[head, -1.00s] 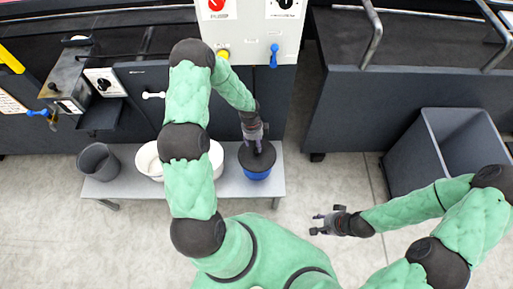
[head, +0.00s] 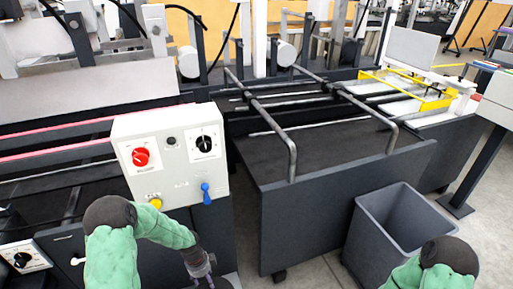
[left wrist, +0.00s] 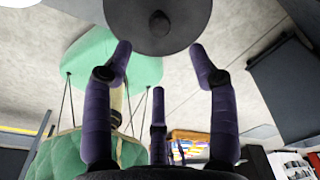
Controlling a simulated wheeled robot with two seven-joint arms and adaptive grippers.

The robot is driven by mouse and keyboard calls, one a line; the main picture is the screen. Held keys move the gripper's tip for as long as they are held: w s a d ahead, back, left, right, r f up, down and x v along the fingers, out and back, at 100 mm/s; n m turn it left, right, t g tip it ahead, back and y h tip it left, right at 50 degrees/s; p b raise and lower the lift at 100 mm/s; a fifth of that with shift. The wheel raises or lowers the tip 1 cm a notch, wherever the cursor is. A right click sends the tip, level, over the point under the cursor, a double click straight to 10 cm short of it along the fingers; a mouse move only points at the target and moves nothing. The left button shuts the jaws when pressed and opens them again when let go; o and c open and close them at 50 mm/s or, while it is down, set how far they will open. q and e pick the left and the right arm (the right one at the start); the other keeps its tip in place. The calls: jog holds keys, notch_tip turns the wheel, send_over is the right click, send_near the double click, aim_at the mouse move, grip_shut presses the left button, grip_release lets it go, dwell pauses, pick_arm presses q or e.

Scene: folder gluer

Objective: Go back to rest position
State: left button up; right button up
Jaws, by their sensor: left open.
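My left gripper (head: 203,268) is at the bottom of the head view, below the white control panel, and its fingertips are cut off or hard to make out there. In the left wrist view, the purple fingers of the left gripper (left wrist: 160,60) are spread apart with nothing between them. A round dark grey lid (left wrist: 180,12) with a small centre knob is just beyond the fingertips. Only a dark edge of the lid (head: 226,283) shows in the head view. My right gripper is out of view; only part of the right arm shows at bottom right.
The control panel (head: 175,165) with red and black knobs stands close above my left arm. A dark machine table (head: 330,200) with metal rails is to its right. A grey open bin (head: 385,225) stands on the floor by my right arm.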

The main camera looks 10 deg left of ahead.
pick_arm(q)
jog(key=s+d+f+n+h+p, duration=0.2)
jog(key=s+d+n, duration=1.5)
jog(key=d+n, duration=0.2)
jog(key=shift+d+f+n+h, duration=0.25)
jog(key=shift+d+n+h, duration=0.05)
jog(key=shift+n, duration=0.6)
